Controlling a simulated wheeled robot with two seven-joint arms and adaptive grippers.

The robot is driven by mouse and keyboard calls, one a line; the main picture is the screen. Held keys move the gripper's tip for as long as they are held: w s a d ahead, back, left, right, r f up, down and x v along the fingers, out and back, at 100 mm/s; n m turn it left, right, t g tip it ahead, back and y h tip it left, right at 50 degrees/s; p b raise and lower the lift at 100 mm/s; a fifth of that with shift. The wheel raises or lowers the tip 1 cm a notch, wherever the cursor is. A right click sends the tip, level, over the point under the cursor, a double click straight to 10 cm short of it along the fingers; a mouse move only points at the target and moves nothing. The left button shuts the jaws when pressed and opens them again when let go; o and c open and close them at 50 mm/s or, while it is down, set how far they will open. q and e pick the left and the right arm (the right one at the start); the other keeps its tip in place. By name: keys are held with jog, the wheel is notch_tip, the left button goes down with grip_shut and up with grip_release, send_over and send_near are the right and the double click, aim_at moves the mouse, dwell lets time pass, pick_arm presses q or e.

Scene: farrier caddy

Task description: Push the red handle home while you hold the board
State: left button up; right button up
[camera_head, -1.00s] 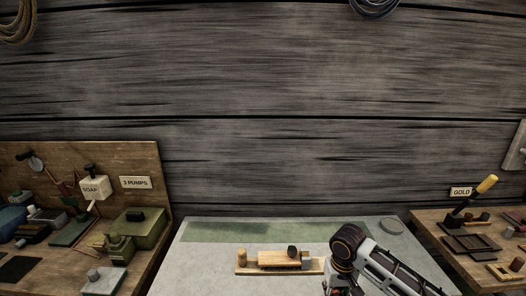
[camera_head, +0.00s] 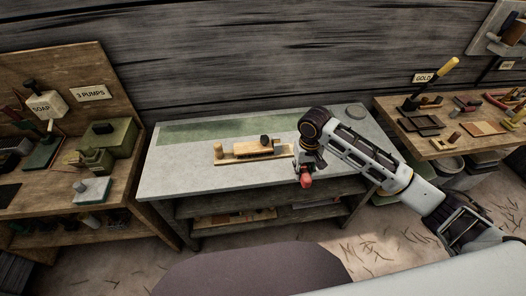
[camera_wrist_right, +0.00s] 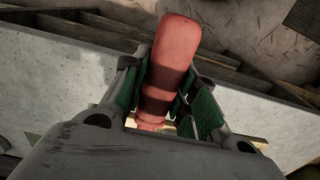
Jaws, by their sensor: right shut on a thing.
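A wooden board (camera_head: 226,159) lies on the grey table, with a wooden block (camera_head: 252,148) and a dark knob (camera_head: 265,140) on it. The red handle (camera_head: 306,181) shows below my right gripper (camera_head: 304,172), beside the right end of the board near the table's front edge. In the right wrist view the red handle (camera_wrist_right: 172,60) stands between the green-padded fingers of my right gripper (camera_wrist_right: 172,108), which is shut on it. Whether the handle touches the board is hidden by the gripper. My left gripper is not in view.
A cluttered wooden bench (camera_head: 125,205) stands left, another (camera_head: 440,145) right. The table's left part is clear.

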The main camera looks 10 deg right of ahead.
jog(key=w+a+r, duration=0.2)
jog(key=w+r, duration=0.5)
jog(key=r, duration=0.2)
jog(key=w+d+r, duration=0.1)
jog(key=w+d, duration=0.2)
jog(key=w, duration=0.4)
jog(key=w+d+f+n, duration=0.1)
jog(key=d+f+n, duration=0.4)
jog(key=n, duration=1.2)
jog(key=shift+w+d+f+n, duration=0.35)
jog(key=shift+d+f+n, duration=0.05)
jog(key=shift+d, duration=0.2)
jog(key=shift+f, duration=0.2)
dwell(0.3)
jog(key=shift+f, duration=3.1)
